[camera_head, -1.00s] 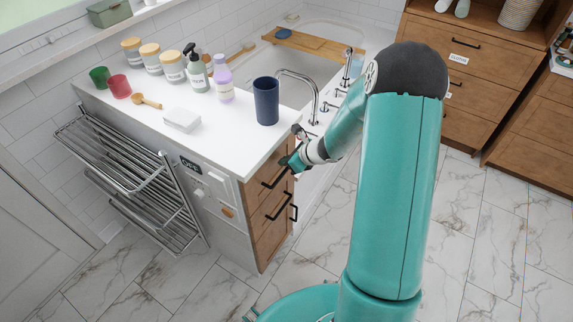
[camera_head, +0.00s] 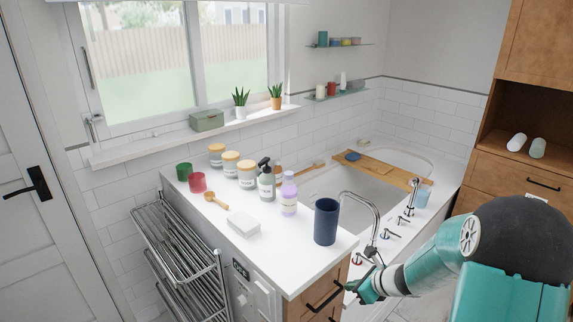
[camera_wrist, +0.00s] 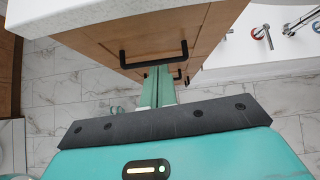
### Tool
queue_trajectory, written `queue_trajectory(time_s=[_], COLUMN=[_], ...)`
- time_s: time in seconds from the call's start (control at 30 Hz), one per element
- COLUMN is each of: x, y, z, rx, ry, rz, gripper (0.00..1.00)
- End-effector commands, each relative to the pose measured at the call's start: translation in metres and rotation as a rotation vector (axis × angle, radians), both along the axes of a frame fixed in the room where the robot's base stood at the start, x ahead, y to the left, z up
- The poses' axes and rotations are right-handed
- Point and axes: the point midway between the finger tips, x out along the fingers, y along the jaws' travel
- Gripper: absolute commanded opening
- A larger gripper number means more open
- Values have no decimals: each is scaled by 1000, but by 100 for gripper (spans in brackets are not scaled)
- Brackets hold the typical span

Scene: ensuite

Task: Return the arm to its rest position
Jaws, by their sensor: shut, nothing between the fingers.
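My gripper (camera_head: 352,288) is at the right front corner of the white counter in the head view, beside the wooden drawer front. In the wrist view my gripper (camera_wrist: 157,84) shows its teal fingers close together and empty. They point toward the wooden drawers (camera_wrist: 190,35) with black handles (camera_wrist: 153,60). I cannot tell from these views whether the fingertips touch a handle. My teal arm reaches in from the lower right of the head view.
The counter (camera_head: 285,262) holds a dark blue cup (camera_head: 326,221) near its right edge, a purple bottle (camera_head: 288,195), a white block (camera_head: 243,223) and several jars. A chrome towel rack (camera_head: 185,255) stands at left. The bathtub (camera_head: 355,188) with faucets is behind my gripper.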

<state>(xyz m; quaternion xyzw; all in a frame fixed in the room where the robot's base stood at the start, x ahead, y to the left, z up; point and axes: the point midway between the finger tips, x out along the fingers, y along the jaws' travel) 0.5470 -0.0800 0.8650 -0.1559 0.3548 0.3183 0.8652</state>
Motion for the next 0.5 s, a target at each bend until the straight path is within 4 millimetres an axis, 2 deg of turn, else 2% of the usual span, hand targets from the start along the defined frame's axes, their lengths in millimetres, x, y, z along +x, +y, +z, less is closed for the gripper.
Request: queue_trajectory(time_s=[0.17, 0.3, 0.5], x=[-17, -44, -92], y=[32, 59, 87], z=[53, 96, 146], rx=[-168, -342, -591], ry=[-110, -209, -334], rz=[270, 541, 910], gripper=[0, 0, 0])
